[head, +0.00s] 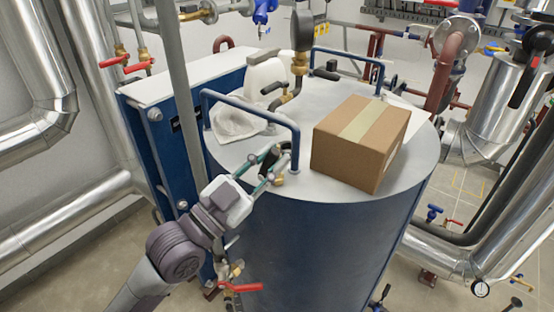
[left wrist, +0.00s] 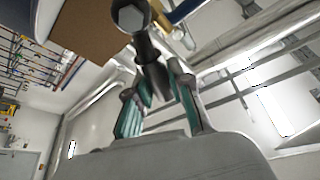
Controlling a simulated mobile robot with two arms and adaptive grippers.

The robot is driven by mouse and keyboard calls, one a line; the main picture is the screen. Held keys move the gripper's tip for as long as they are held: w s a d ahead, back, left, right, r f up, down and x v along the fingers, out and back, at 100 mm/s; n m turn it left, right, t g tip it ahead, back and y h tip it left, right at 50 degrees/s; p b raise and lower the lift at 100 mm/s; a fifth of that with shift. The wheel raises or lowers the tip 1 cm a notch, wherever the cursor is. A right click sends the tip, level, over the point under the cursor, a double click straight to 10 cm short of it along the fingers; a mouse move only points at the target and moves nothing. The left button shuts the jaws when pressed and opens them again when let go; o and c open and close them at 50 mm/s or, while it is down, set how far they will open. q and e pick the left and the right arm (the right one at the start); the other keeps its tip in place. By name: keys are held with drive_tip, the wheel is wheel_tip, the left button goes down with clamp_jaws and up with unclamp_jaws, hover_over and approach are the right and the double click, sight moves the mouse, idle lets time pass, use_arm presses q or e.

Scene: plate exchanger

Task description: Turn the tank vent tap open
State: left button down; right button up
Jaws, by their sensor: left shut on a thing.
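The tank vent tap (head: 279,180) shows as a small brass fitting at the near edge of the tank's top, beside the foot of a blue handrail; the rest is mostly hidden by my gripper. My left gripper (head: 268,168) reaches it from the lower left, its fingers closed around the tap's handle. In the left wrist view, a dark grey part of the tap (left wrist: 150,62) with a rounded end stands between the teal-padded fingers of my left gripper (left wrist: 160,95). How far the tap is turned cannot be told. My right gripper is not in view.
A cardboard box (head: 352,145) stands on the tank top (head: 320,188), right of the tap. The blue handrail (head: 250,108) rises close to my gripper. A white jug (head: 266,82) and a crumpled white cloth (head: 235,122) lie behind it. A red-handled valve (head: 240,287) is below my arm.

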use_arm(q)
drive_tip(key=n, duration=0.1)
drive_tip(key=a+n+t+y+p, duration=0.1)
drive_tip(key=n, duration=0.1)
drive_tip(key=w+n+t+y+p, duration=0.1)
drive_tip(key=n, duration=0.1)
drive_tip(key=shift+a+r, duration=0.25)
drive_tip(key=shift+r, duration=0.15)
drive_tip(key=shift+w+a+f+n+t+y+p, duration=0.15)
drive_tip(key=shift+n+t+p, duration=0.1)
drive_tip(key=shift+n, duration=0.3)
drive_tip(key=shift+w+a+r+n+t+y+p, duration=0.15)
drive_tip(key=shift+n+t, duration=0.1)
drive_tip(key=shift+n, duration=0.3)
drive_tip(key=shift+f, duration=0.1)
drive_tip(key=c, duration=1)
unclamp_jaws()
drive_tip(key=v, duration=1.2)
